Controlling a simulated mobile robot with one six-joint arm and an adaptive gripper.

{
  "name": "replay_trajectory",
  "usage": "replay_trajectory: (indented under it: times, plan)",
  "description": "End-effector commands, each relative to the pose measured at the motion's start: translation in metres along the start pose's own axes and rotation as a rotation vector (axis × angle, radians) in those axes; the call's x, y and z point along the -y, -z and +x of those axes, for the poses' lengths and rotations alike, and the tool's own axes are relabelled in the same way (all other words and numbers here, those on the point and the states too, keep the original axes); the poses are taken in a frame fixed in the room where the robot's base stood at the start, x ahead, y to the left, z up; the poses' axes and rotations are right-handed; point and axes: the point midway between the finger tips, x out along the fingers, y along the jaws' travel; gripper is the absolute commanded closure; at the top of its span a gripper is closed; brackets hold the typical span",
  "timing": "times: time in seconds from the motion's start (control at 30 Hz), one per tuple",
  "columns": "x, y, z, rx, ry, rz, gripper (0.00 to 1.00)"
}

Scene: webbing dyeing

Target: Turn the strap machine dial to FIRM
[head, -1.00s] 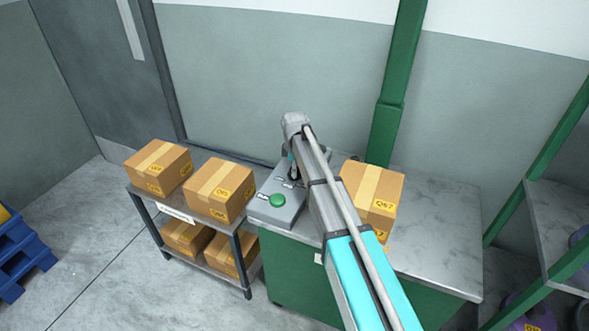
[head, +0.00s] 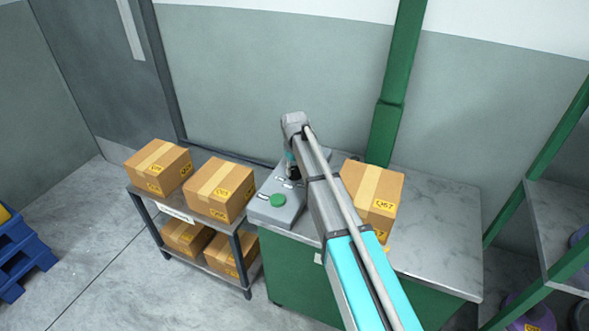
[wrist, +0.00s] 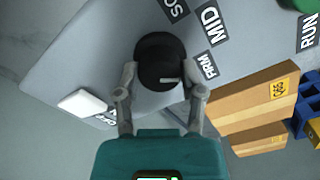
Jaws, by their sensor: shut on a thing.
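The strap machine (head: 267,212) is a grey box with a sloped top on the marble-topped bench, left of my arm. In the wrist view its black round dial (wrist: 158,50) sits between my two fingers. My gripper (wrist: 163,88) is shut on the dial. A white mark on the dial points right, towards the side where the FIRM label (wrist: 207,66) is. The MID label (wrist: 211,25) and a partly cut-off label reading SO (wrist: 174,8) lie farther up.
A green button (head: 278,201) is on the machine, beside a RUN label (wrist: 309,31). A cardboard box (head: 372,190) stands on the bench just right of my arm. Several boxes fill a low rack (head: 247,270) on the left. The bench's right part (head: 440,230) is clear.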

Motion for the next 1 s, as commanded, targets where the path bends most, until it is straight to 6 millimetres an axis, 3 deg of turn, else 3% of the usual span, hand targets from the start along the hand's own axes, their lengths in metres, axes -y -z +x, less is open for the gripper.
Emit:
replay_trajectory:
  times: [0.4, 0.9, 0.93, 1.0]
  plan:
    - [0.0005, -0.0013, 0.0003, 0.002, 0.001, 0.229, 0.96]
    - [0.0007, -0.0013, 0.0003, 0.003, 0.000, 0.258, 0.96]
    - [0.0007, -0.0013, 0.0003, 0.003, 0.000, 0.258, 0.46]
    - [0.0008, -0.0012, 0.0003, 0.003, 0.000, 0.258, 0.33]
